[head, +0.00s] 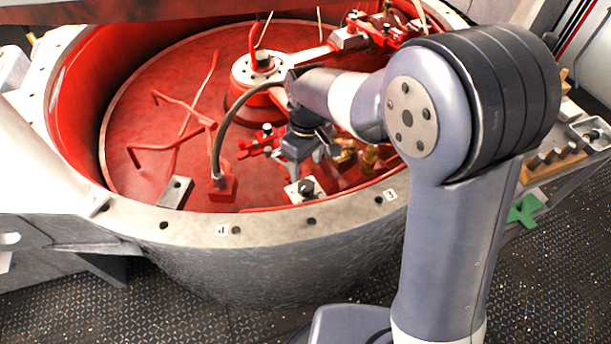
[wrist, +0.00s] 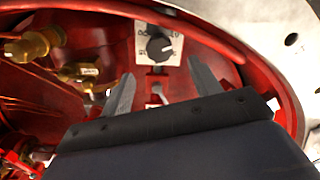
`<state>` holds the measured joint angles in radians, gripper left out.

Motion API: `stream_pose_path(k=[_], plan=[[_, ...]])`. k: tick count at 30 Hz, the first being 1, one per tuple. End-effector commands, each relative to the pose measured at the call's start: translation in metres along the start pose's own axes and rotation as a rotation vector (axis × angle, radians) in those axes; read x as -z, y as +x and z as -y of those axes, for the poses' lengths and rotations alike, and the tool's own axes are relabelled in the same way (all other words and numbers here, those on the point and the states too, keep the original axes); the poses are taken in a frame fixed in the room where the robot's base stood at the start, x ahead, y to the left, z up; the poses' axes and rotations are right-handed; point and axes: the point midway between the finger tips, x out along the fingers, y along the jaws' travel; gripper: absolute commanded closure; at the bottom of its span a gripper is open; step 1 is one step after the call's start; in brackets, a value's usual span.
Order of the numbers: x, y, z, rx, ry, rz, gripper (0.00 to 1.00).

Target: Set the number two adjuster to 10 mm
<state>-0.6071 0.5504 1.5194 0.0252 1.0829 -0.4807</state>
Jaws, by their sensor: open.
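My gripper (wrist: 160,67) is open and empty, its two grey fingers apart. In the wrist view a black knob (wrist: 159,46) on a white marked plate (wrist: 173,55) lies just beyond and between the fingertips. The plate's print is too blurred to read. Brass fittings (wrist: 42,45) stand to the left, one with a small white label (wrist: 89,71) that I cannot read. I cannot tell which part is the number two adjuster. In the head view my gripper (head: 306,150) hangs over the black knob (head: 306,186), with brass fittings (head: 369,156) to its right.
The red round well (head: 130,110) surrounds the work, with a pale bolted rim (head: 270,222) carrying small numbered tags (head: 222,231). A curved dark hose (head: 217,140) rises close left of my gripper. Red bent pipes (head: 190,108) and a central hub (head: 258,66) stand farther back.

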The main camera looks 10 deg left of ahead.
Motion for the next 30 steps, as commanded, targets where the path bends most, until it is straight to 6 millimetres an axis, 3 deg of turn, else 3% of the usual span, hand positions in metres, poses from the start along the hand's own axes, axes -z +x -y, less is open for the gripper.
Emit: stream_pose_path(k=[6,12,24,30], plan=[[-0.001,0.044,0.000,0.003,0.002,0.005,0.41],[-0.001,0.070,0.000,0.001,0.002,0.002,0.41],[-0.001,0.078,0.000,0.000,0.003,0.000,0.41],[-0.001,0.078,0.000,0.000,0.003,0.000,0.56]])
